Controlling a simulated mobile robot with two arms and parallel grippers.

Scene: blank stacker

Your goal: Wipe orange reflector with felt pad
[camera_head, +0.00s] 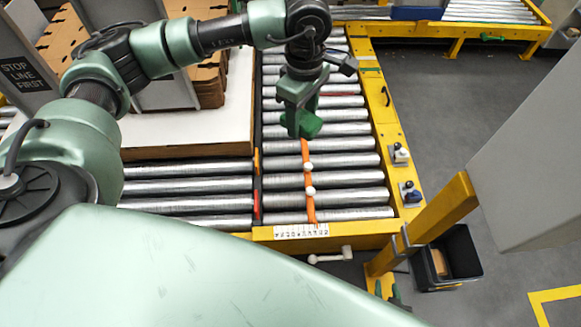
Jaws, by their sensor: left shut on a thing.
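My left gripper (300,112) is above the roller conveyor, pointing down. It is shut on a dark green block that looks like the felt pad (311,126). A small orange piece, likely the orange reflector (257,161), sits on the dark divider between the two roller sections, left of and nearer than the gripper. The pad is apart from it. A small red piece (257,206) is on the same divider, closer to me.
An orange strip with white knobs (308,181) runs over the rollers below the gripper. A yellow frame (392,140) with small sensors borders the conveyor at right. Stacked cardboard (210,85) stands on a white-topped pallet at left. A black bin (450,262) is on the floor.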

